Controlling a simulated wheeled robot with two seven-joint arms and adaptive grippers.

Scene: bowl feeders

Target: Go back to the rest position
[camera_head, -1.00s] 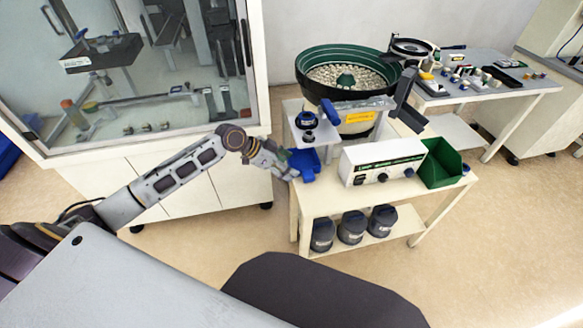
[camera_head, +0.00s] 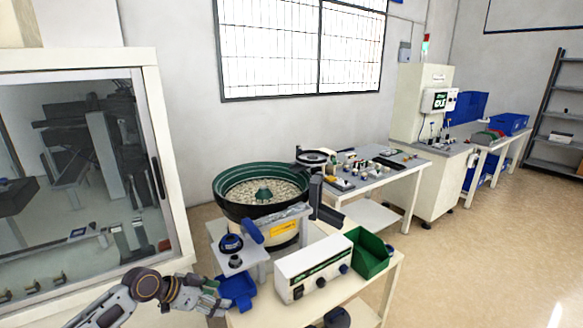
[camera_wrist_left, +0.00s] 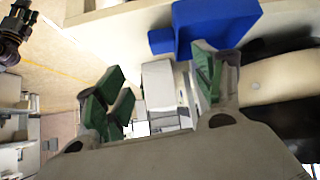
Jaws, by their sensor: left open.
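My left gripper (camera_head: 217,298) is at the bottom of the head view, at the left edge of the feeder table. In the left wrist view its green-padded fingers (camera_wrist_left: 160,95) stand apart with nothing between them. A blue bin (camera_head: 238,291) sits at the table's left corner, just right of the gripper. In the left wrist view a blue bin (camera_wrist_left: 222,22) shows at the top, beyond the fingers. I cannot tell whether the gripper touches it.
A bowl feeder (camera_head: 260,190) full of small parts stands on the table, with a white control box (camera_head: 312,266) and a green bin (camera_head: 370,253) in front. A glass-fronted cabinet (camera_head: 160,170) is at left. Open floor (camera_head: 480,240) lies to the right.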

